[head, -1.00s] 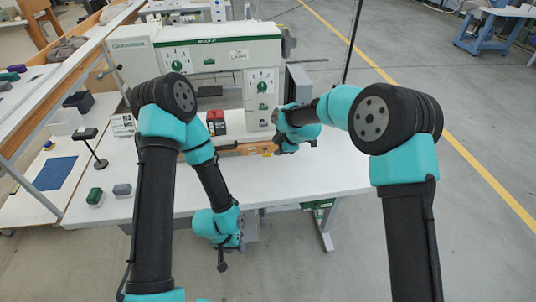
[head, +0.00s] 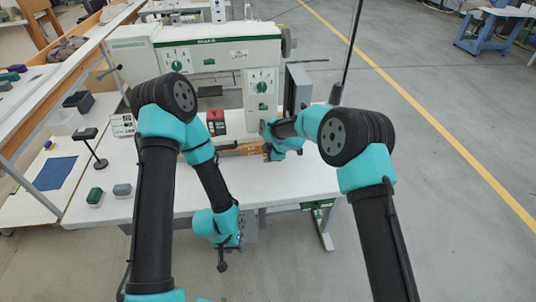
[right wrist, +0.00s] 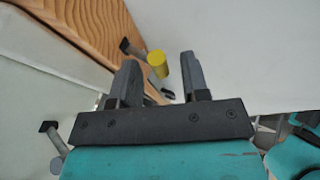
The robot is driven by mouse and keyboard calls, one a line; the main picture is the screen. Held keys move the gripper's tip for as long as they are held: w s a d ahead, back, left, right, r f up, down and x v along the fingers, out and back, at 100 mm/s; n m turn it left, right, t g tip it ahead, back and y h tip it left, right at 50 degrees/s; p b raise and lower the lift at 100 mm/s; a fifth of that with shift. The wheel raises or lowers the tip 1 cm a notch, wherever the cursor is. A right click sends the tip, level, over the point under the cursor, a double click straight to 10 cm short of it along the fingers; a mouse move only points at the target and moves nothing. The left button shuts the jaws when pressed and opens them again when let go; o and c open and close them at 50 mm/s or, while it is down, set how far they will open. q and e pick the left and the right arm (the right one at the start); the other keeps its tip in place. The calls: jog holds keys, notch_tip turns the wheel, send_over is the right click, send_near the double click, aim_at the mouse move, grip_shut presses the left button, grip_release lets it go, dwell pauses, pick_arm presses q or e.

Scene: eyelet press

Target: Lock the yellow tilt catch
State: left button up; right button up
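The yellow tilt catch (right wrist: 157,58) shows in the right wrist view as a yellow cylinder on a short dark stem, beside a wooden board (right wrist: 95,25). My right gripper (right wrist: 162,72) is open, with one finger on each side of the yellow end. I cannot tell whether either finger touches it. In the head view my right gripper (head: 268,152) is at the front of the sewing machine, by the wooden part (head: 245,149), and my arm hides the catch. My left gripper (head: 222,264) hangs low at the table's front edge, away from the catch; its fingers are unclear.
The white sewing machine (head: 215,55) stands at the back of the white table (head: 300,180). A red and black block (head: 216,122) sits by its base. A green block (head: 95,196), a grey block (head: 122,190) and a black stand (head: 97,155) are at the left. The table's right front is clear.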

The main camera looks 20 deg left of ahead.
grip_shut()
dwell(1.2)
grip_release()
jog(key=v, duration=1.7)
jog(key=shift+d+r, duration=0.1)
jog(key=shift+r, duration=0.1)
